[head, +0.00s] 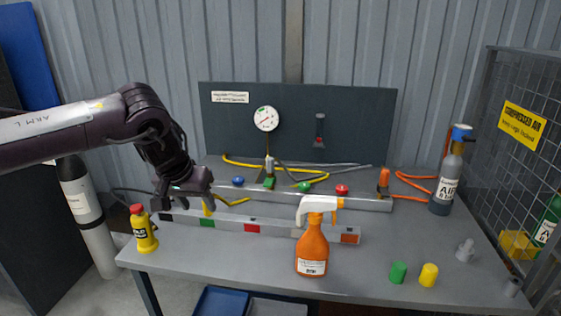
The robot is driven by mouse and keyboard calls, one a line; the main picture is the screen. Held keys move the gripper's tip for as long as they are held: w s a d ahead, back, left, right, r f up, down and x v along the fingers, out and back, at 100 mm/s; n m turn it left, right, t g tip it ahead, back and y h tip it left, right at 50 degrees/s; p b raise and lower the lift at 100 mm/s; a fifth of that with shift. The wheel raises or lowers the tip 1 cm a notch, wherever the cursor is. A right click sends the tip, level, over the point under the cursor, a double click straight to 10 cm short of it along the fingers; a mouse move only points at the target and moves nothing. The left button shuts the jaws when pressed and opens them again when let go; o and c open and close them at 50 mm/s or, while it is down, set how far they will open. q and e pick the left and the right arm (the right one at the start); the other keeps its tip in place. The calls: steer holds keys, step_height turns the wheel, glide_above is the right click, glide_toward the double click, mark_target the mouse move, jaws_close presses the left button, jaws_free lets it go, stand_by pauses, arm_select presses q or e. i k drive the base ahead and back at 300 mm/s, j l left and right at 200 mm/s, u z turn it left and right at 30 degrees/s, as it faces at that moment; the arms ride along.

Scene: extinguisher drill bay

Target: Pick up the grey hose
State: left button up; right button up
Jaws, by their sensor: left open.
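What looks like the grey hose (345,165) lies at the back of the grey bench, in front of the dark back panel, close to a yellow hose. Part of it is hidden among the fittings there. My left gripper (184,204) points down over the left part of the bench, apart from the hose, well to its left and nearer to me. Its jaws are open and I see nothing held in them. A yellow piece (208,206) shows right beside its right finger. My right gripper is out of view.
A yellow bottle (145,232) stands at the bench's left edge and an orange spray bottle (312,250) at the front middle. A metal rail (310,199) with coloured knobs crosses the bench. An air cylinder (447,180) and a mesh cage (515,110) are at the right.

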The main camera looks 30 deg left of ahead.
mark_target(271, 163)
steer(key=i, duration=1.1)
